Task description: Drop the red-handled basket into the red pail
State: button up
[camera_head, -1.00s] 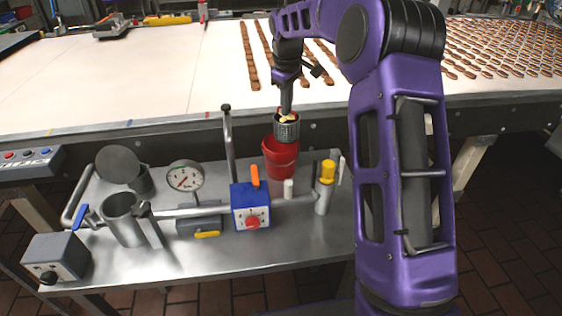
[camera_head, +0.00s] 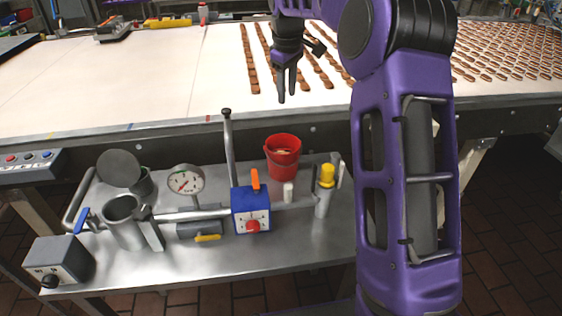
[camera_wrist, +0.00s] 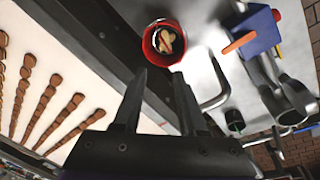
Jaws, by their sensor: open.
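The red pail (camera_head: 284,163) stands upright on the metal shelf below the conveyor. It also shows in the wrist view (camera_wrist: 148,47). The basket (camera_wrist: 155,40) sits down inside the pail, its side walls mostly hidden and its handle hard to make out. Pale and brown pieces show inside it from above. My gripper (camera_head: 286,98) is open and empty, above the pail and apart from it. In the wrist view my two fingers (camera_wrist: 156,76) are spread just below the pail in the picture.
A blue box with an orange lever (camera_head: 250,208), a yellow-capped cylinder (camera_head: 325,190) and a tall upright rod (camera_head: 229,150) stand near the pail. The conveyor (camera_head: 150,85) with rows of brown pieces runs behind. A gauge (camera_head: 185,181) stands left.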

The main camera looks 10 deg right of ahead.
notch_tip(320, 180, up, 11)
jog(key=s+p, duration=0.1)
jog(key=shift+s+a, duration=0.2)
jog(key=shift+s, duration=0.2)
